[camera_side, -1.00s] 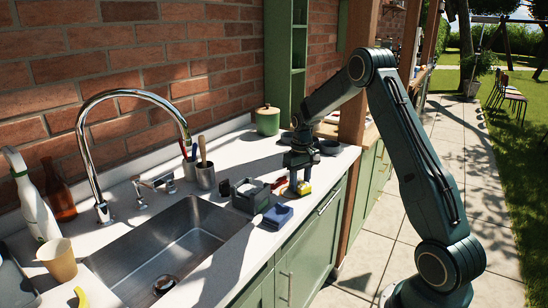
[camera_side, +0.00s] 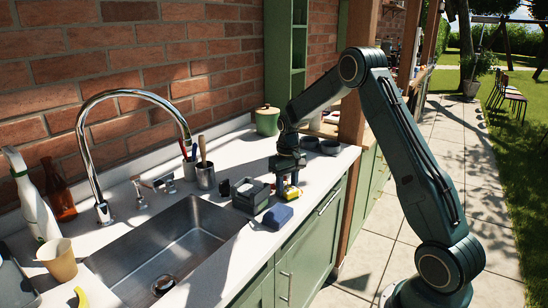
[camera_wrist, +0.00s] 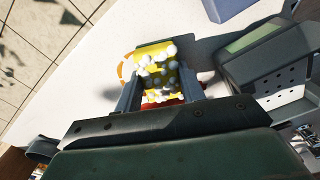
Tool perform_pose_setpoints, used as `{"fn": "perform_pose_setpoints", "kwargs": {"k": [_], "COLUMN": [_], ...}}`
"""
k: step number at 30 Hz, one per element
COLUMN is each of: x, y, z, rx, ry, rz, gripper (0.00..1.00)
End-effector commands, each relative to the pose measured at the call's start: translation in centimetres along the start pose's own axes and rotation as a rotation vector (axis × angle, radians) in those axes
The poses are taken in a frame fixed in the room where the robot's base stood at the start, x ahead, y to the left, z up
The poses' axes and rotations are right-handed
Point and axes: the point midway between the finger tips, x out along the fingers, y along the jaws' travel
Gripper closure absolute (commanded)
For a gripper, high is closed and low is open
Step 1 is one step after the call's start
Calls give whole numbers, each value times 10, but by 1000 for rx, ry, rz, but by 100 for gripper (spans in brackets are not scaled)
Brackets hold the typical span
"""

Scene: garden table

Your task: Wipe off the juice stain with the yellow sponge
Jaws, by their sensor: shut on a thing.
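The yellow sponge (camera_side: 292,193) is between the fingers of my gripper (camera_side: 289,180), down at the white counter. In the wrist view, my gripper (camera_wrist: 158,88) is shut on the sponge (camera_wrist: 150,50), whose face carries white foam or bubbles. An orange patch that looks like the juice stain (camera_wrist: 126,69) shows at the sponge's left edge; the sponge and fingers hide the rest of it. I cannot tell from the side view how much stain there is.
A dark grey box-like holder (camera_side: 252,194) stands close to the left of my gripper. A blue cloth or pad (camera_side: 278,216) lies at the counter's front edge. A red thing (camera_wrist: 204,77) shows partly by the right finger. The sink (camera_side: 180,250) lies further left.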

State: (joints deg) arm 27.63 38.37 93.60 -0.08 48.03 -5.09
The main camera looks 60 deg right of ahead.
Motion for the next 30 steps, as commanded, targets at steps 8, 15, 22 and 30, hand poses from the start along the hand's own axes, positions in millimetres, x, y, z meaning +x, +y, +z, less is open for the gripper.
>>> {"fn": "perform_pose_setpoints", "kwargs": {"k": [8,15,22,30], "x": [2,1,2,1], "y": [28,50,59,45], "z": [-10,-20,-32,-42], "rx": [3,4,-1,-2], "ry": [-2,-2,-2,-4], "rz": [1,1,0,-1], "gripper": [90,90,90,90]}}
